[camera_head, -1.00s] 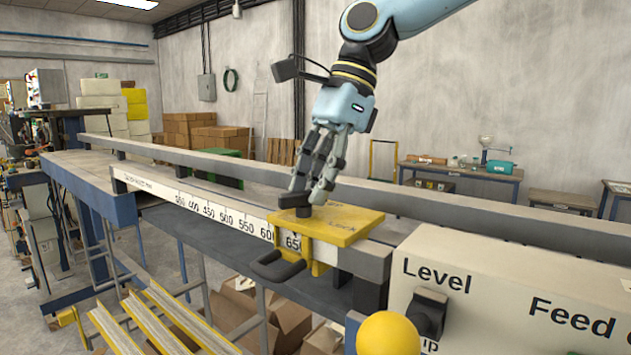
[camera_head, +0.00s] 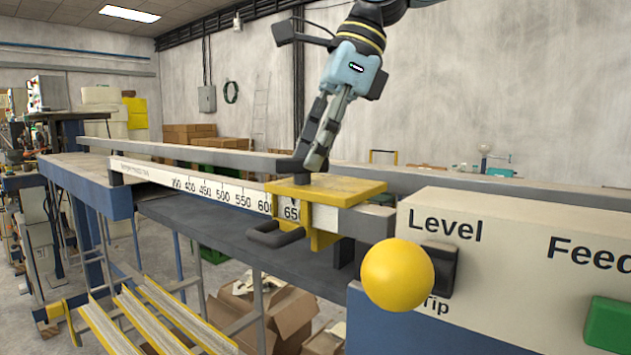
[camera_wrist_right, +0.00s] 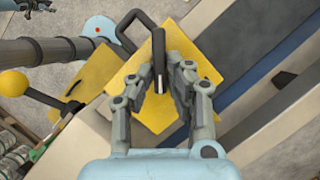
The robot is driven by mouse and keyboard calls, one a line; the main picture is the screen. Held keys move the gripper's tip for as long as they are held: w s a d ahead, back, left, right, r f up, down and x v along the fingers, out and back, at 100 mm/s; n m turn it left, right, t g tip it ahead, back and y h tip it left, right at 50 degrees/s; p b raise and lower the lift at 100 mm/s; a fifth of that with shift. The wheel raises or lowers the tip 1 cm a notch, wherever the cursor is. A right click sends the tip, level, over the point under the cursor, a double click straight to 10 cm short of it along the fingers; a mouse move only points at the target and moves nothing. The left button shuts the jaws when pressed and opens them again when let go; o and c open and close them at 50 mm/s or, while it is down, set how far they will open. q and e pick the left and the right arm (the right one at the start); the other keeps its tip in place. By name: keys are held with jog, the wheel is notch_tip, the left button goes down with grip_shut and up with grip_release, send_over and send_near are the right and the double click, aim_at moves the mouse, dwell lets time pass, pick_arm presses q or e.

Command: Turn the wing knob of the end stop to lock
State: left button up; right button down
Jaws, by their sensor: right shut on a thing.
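The end stop is a yellow block (camera_head: 350,188) on the white scale rail (camera_head: 220,194), beside the 650 mark, with a dark loop handle (camera_head: 275,236) at its front. Its dark wing knob (camera_head: 284,167) stands on top, one wing showing left of the fingers. My right gripper (camera_head: 308,164) comes down from above and is shut on the knob. In the right wrist view the fingers (camera_wrist_right: 160,88) sit on either side of the long dark wing (camera_wrist_right: 159,48) above the yellow plate (camera_wrist_right: 125,78). The fingers hide part of the knob.
A grey rail (camera_head: 200,156) runs behind the end stop. Cardboard boxes (camera_head: 290,308) lie on the floor below.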

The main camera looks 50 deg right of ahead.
jog(key=m+b, duration=0.1)
jog(key=b, duration=0.1)
jog(key=m+h+b, duration=0.1)
jog(key=m+b, duration=0.1)
jog(key=b, duration=0.1)
jog(key=m+t+b, duration=0.1)
jog(key=m+b, duration=0.1)
jog(key=shift+s+a+f+h, duration=0.25)
jog(key=shift+s+a+h, duration=0.05)
jog(key=shift+h, duration=0.1)
jog(key=m+b, duration=0.2)
jog(key=shift+a+r+m+h, duration=0.15)
jog(key=shift+m+h, duration=0.15)
jog(key=shift+h, duration=0.1)
jog(key=shift+a+r+m+t+h+b, duration=0.15)
jog(key=shift+m+t+h+b, duration=0.25)
jog(key=shift+m, duration=0.4)
jog(key=c, duration=1.3)
grip_release()
jog(key=shift+s+r, duration=0.1)
jog(key=shift+r, duration=0.05)
jog(key=s, duration=1)
jog(key=shift+d+r, duration=0.3)
jog(key=shift+r, duration=0.1)
jog(key=shift+s+d, duration=0.15)
jog(key=shift+s, duration=1)
